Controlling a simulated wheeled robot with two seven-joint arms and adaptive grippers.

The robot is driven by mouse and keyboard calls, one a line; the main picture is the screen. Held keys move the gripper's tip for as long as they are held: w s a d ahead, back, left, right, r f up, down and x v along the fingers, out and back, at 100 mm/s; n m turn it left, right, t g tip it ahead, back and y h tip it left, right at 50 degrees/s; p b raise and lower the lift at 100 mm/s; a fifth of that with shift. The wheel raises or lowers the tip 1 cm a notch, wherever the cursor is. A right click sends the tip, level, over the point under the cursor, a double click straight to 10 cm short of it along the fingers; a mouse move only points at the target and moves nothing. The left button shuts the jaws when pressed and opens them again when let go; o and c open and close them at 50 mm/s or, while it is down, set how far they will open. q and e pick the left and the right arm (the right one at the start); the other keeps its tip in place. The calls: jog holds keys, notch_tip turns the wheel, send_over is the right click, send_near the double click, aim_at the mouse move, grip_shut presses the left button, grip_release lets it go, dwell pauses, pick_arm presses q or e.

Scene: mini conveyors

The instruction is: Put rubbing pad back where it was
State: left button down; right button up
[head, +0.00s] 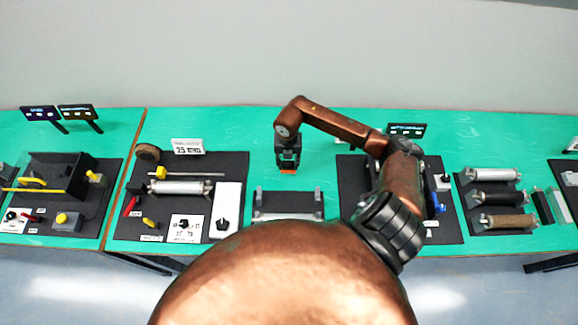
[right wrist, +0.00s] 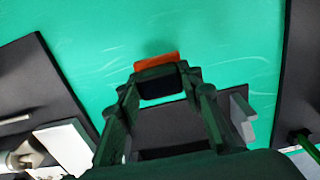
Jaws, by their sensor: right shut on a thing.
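The rubbing pad (head: 288,171) is a small block with an orange part and a dark part. It also shows in the right wrist view (right wrist: 157,63), orange at the far side and black nearer. My right gripper (head: 288,160) is shut on it, with one finger on each side of the dark part. The gripper points down over the green table (head: 240,130), behind a dark mat with a small grey conveyor frame (head: 288,205). I cannot tell whether the pad touches the table. My left gripper is not in view.
A dark mat (head: 215,168) with a roller, knobs and a white box (head: 228,205) lies to the left. To the right, a mat is partly hidden by my right arm, and another holds several rollers (head: 497,197). Bare green table surrounds the gripper.

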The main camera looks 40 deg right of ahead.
aim_at(289, 166)
jog(key=shift+w+d+f, duration=0.15)
jog(key=shift+d+f, duration=0.1)
jog(key=shift+f, duration=0.15)
notch_tip(289, 166, down, 3)
jog(key=shift+p, duration=0.45)
jog(key=shift+d+f, duration=0.1)
jog(key=shift+f, duration=0.15)
jog(key=o, duration=1.2)
jog(key=shift+r, duration=0.3)
notch_tip(289, 166, up, 12)
jog(key=shift+f+b, duration=0.1)
jog(key=shift+b, duration=0.7)
